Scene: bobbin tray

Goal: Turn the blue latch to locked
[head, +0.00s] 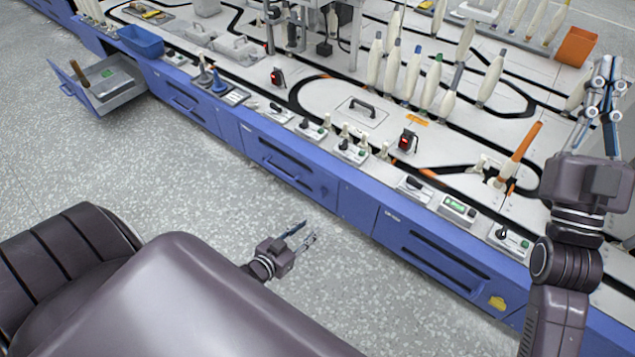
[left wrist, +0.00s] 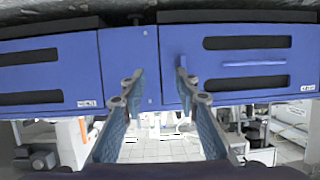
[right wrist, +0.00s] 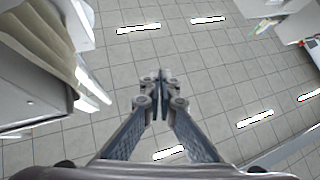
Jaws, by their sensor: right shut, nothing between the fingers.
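A small blue lever (head: 218,80) also stands on the bench's front edge in the head view. My left gripper (head: 309,236) is open and empty, low in front of the cabinet, apart from it; its spread fingers also show in the left wrist view (left wrist: 158,82). My right gripper (head: 607,66) is shut and empty, raised at the right above the bench.
Blue drawers with long handles (head: 280,168) run along the bench front. An open drawer (head: 103,88) juts out at the far left. Control boxes (head: 350,151) line the bench edge, with several pale bobbins (head: 391,70) behind. The speckled floor (head: 190,190) before the bench is clear.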

